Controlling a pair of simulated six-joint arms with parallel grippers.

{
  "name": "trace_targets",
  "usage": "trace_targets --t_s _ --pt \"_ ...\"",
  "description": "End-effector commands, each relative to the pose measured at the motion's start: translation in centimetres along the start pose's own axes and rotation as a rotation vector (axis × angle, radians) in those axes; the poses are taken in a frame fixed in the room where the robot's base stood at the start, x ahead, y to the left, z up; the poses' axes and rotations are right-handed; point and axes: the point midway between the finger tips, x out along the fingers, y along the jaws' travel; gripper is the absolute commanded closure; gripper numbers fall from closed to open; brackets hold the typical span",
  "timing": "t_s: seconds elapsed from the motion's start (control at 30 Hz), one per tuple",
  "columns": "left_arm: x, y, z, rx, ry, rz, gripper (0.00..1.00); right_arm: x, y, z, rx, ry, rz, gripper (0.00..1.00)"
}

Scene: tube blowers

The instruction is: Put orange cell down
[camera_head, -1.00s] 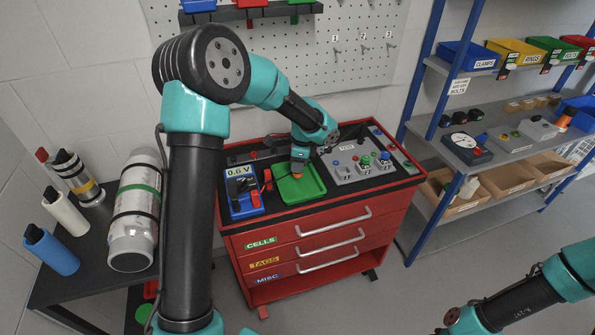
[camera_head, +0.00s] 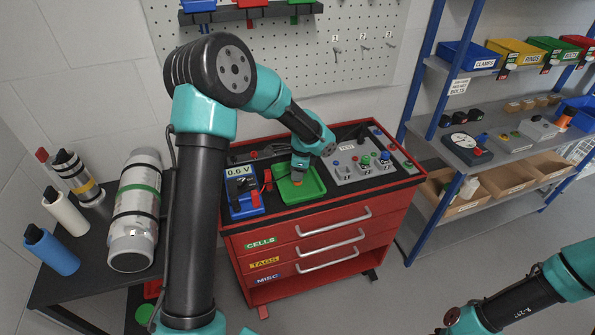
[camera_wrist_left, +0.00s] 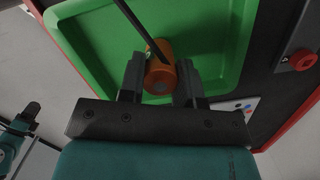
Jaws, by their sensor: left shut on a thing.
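The orange cell (camera_wrist_left: 160,76) is a short cylinder between the fingers of my left gripper (camera_wrist_left: 160,82) in the left wrist view. The fingers are shut on it, one on each side. The green tray (camera_wrist_left: 100,38) lies under and around the cell. In the head view my left gripper (camera_head: 297,178) is low over the green tray (camera_head: 312,189), and a little orange shows at its tip. I cannot tell whether the cell touches the tray floor. My right arm shows at the lower right, its gripper outside the frame.
A blue 0.6 V meter (camera_head: 242,192) stands left of the tray on the red cart (camera_head: 310,250). A grey test panel (camera_head: 360,165) with coloured knobs stands to the right. A thin dark rod (camera_wrist_left: 142,28) crosses the left wrist view in front of the tray.

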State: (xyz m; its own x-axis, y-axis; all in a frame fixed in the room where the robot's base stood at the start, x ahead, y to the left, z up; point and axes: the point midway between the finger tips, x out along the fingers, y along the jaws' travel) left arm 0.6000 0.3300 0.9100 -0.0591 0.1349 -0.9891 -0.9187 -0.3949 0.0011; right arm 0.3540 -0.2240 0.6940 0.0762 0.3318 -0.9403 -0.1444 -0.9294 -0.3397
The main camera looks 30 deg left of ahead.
Motion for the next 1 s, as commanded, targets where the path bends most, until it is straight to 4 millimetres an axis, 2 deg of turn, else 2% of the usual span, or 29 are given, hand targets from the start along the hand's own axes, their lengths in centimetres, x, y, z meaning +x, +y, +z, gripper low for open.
trace_targets --t_s 0.03,0.3,0.67,0.83,1.0 --pt "0.1 0.0 0.0 0.0 0.0 0.0 0.67 0.0 0.0 0.0 0.0 0.0 0.0 0.57" --pt "0.0 0.0 0.0 0.0 0.0 0.0 0.43 0.0 0.0 0.0 0.0 0.0 0.0 0.57" --pt "-0.6 -0.1 0.1 0.0 0.0 -0.002 0.43 0.0 0.0 0.0 0.0 0.0 0.0 0.57" --pt "-2.5 -0.1 0.0 -0.001 0.001 -0.003 0.43 0.0 0.0 0.0 0.0 0.0 0.0 0.57" --pt "-5.5 -0.1 0.0 -0.001 0.001 -0.004 0.43 0.0 0.0 0.0 0.0 0.0 0.0 0.57"
